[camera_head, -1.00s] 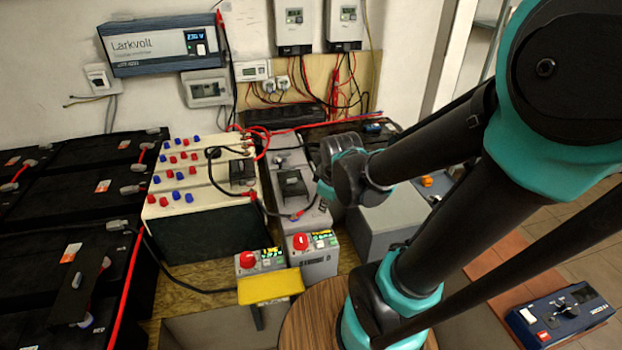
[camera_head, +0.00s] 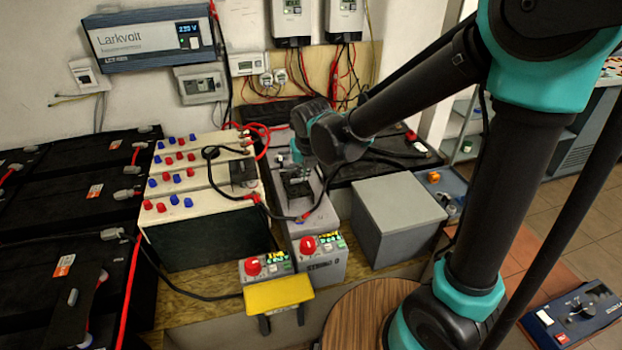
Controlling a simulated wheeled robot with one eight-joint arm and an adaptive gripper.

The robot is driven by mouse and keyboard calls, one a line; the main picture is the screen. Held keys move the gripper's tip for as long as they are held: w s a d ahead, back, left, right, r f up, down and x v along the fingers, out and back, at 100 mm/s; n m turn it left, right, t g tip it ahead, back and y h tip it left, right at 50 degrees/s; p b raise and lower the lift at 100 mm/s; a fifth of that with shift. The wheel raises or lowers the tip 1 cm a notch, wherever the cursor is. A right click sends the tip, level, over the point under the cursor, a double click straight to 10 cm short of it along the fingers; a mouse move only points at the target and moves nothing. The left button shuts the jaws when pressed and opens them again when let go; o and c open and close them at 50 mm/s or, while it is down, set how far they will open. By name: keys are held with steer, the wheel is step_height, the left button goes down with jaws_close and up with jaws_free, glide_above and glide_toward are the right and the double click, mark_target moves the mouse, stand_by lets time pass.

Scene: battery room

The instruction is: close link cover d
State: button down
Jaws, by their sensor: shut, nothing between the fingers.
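A long grey battery unit (camera_head: 320,218) stands right of the white-topped battery. A small black cover (camera_head: 297,188) sits on its top; this looks like link cover d, as the meter box (camera_head: 322,262) at the front of the row seems to read "STRING D". I cannot tell how far the cover is tilted. My gripper (camera_head: 298,168) points down just behind and above it, shut with nothing held. Its fingertips are small and dark against the cover, so I cannot tell whether they touch it. My wrist hides the rear of the unit.
Another black cover (camera_head: 244,172) sits on the white-topped battery (camera_head: 180,222). A raised black flap (camera_head: 75,300) stands at the left. A grey box (camera_head: 398,215) stands close on the right. A yellow-topped piece (camera_head: 278,293) is at the front. Black and red cables cross the unit.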

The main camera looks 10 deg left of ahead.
mark_target(297, 185)
steer(key=x, duration=1)
steer(key=w, duration=0.1)
steer(key=w+a, duration=0.1)
steer(key=w, duration=0.1)
steer(key=shift+a, duration=0.15)
steer(key=shift+w+a, duration=0.2)
steer(key=shift+w, duration=0.15)
